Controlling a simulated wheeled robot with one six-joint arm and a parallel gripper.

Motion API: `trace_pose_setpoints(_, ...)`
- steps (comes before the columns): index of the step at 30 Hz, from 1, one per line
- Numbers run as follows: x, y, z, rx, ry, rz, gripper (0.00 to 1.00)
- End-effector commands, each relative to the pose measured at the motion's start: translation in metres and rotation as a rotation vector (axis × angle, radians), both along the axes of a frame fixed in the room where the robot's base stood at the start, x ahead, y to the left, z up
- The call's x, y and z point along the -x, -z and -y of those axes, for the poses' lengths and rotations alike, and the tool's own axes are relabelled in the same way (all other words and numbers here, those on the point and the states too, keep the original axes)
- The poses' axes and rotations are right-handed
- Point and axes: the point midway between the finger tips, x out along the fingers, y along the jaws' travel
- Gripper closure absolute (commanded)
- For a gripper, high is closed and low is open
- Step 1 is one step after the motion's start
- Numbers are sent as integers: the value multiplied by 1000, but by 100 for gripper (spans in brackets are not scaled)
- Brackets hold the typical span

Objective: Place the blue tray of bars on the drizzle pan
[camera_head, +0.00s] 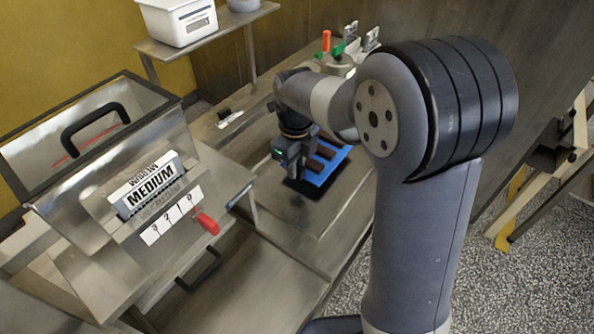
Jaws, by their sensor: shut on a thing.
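The blue tray (322,177) lies at the middle of the metal counter, with several dark brown bars (327,151) across it. My gripper (291,174) is at the tray's left side, pointing down, and is shut on the tray. The fingertips are small and partly hidden, so the exact grip is unclear. A dark flat patch (299,189) shows at the tray's near left edge; I cannot tell whether it is the drizzle pan or shadow. I cannot tell whether the tray is touching what is under it. My arm hides the counter to the right.
A metal machine with a black handle (95,127), a MEDIUM sign (153,187) and a red lever (207,223) stands on the left. A white bin (178,20) sits on a shelf behind. Orange (326,40) and green-handled items stand beyond the tray. The near counter is clear.

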Motion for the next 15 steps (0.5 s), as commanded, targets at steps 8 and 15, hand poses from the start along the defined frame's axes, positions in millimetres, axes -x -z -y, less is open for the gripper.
trace_pose_setpoints(8, 0, 31, 0, 1, 0, -1, 100)
trace_pose_setpoints(15, 0, 32, 0, 0, 0, 0, 100)
